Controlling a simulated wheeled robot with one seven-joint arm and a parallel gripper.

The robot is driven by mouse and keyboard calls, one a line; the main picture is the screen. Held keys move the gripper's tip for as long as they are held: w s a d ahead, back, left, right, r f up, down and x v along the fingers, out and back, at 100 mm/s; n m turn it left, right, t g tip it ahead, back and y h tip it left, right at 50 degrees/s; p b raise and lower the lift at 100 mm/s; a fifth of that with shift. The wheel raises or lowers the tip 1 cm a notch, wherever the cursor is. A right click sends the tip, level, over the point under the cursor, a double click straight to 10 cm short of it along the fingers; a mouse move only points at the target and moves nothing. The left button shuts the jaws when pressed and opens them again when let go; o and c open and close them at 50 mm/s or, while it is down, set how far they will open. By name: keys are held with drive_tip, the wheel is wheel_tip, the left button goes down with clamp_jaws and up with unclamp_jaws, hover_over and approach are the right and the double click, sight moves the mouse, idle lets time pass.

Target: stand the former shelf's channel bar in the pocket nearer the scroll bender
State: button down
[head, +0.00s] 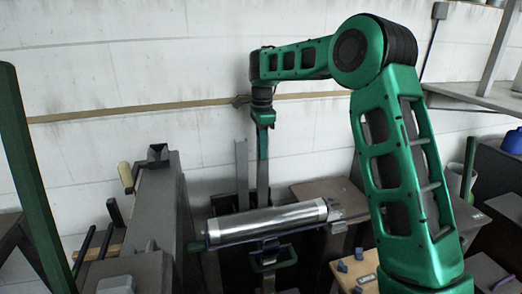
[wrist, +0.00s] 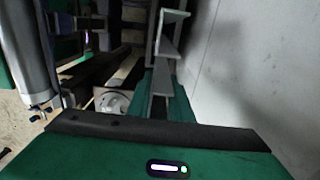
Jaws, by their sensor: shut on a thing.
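My gripper (head: 263,150) points down near the white back wall in the head view. It is shut on a grey channel bar (head: 262,182), which hangs upright below the green fingers. The bar's lower end is hidden behind the silver roller, so I cannot tell whether it touches anything. A second, paler grey bar (head: 241,165) stands upright just left of it, apart from it. In the wrist view, grey channel metal (wrist: 165,50) shows beyond the green fingers (wrist: 183,106). The pockets are not clearly visible. I cannot tell for sure which machine is the scroll bender.
A bright silver roller (head: 265,221) on a dark machine lies in front of the held bar. A grey machine (head: 158,195) with a pale handle stands to the left. A brown board (head: 325,192) lies to the right. The wall (head: 120,80) is close behind my gripper.

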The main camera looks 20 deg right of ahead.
drive_tip(key=shift+f, duration=0.35)
idle(0.3)
drive_tip(key=c, duration=1)
unclamp_jaws()
drive_tip(key=shift+r, duration=3.45)
drive_tip(key=shift+r, duration=0.1)
